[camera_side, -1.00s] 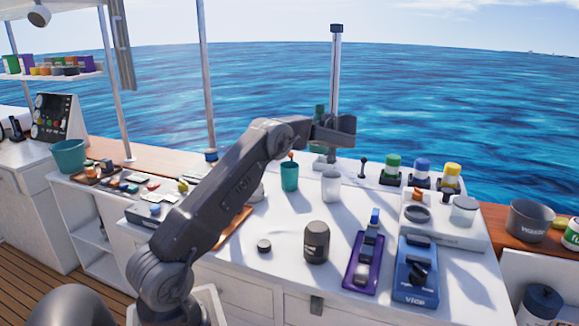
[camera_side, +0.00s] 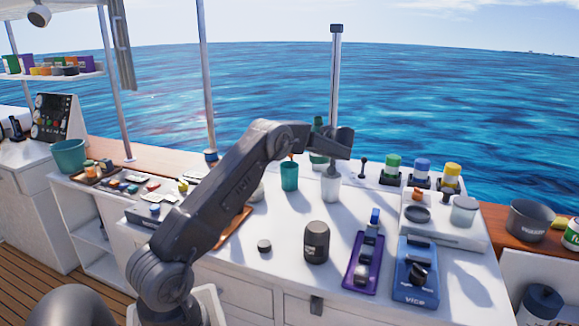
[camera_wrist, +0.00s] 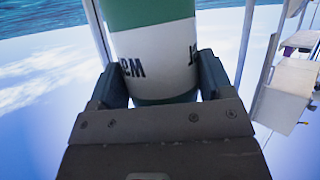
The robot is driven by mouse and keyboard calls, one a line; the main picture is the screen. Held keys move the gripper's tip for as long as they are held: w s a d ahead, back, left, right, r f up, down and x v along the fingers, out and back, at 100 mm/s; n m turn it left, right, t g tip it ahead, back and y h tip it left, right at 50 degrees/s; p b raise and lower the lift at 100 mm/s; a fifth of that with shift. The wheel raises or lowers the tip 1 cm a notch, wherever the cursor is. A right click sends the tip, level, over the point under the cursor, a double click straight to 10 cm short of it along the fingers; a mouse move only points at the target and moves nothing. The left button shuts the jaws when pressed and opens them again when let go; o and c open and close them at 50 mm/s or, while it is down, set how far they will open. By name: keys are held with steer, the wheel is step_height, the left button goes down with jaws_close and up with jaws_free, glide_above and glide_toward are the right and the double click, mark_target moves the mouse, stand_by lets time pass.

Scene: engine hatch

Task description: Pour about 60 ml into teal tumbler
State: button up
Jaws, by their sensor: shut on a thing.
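My gripper (camera_wrist: 160,78) is shut on a green bottle (camera_wrist: 150,12) with a white label band, seen close up in the wrist view; its top and bottom are out of that picture. In the side view the bottle (camera_side: 318,126) shows partly behind my gripper (camera_side: 335,143) and looks about upright. The teal tumbler (camera_side: 289,177) stands upright on the white worktop, left of and nearer than the bottle. Its inside cannot be made out.
A dark canister (camera_side: 316,242) and a small black puck (camera_side: 264,246) stand in front. A metal pole (camera_side: 335,80) rises behind.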

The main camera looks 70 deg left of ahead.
mark_target(315, 162)
steer(key=shift+s+r+n, duration=0.1)
steer(key=shift+r+n, duration=0.1)
steer(key=shift+n, duration=0.2)
steer(key=shift+s+a+f+n+t+h, duration=0.1)
steer(key=shift+s+f+n+t+h, duration=0.15)
steer(key=shift+f+n+t+h, duration=0.4)
steer(key=shift+s+a+f+n+t, duration=0.15)
steer(key=shift+s+n+t, duration=0.35)
steer(key=shift+n+t, duration=0.55)
steer(key=shift+w+f+n+t, duration=0.1)
steer(key=shift+f+n+t, duration=0.4)
steer(key=shift+f, duration=0.45)
steer(key=shift+w+f+n+t+h, duration=0.2)
steer(key=shift+w+n+t+h, duration=0.2)
steer(key=shift+n+t, duration=0.35)
steer(key=shift+w+d+f+n+t, duration=0.2)
steer(key=shift+n+t, duration=0.35)
steer(key=shift+n, duration=0.3)
steer(key=shift+s+a+f+n+t, duration=0.1)
steer(key=shift+s+a+n+t, duration=0.05)
steer(key=shift+s+n+t, duration=0.4)
steer(key=shift+w+n, duration=0.1)
steer(key=shift+n, duration=0.15)
steer(key=shift+f+n+t+p, duration=0.1)
steer(key=shift+n+t+p, duration=0.2)
steer(key=shift+n+t, duration=0.15)
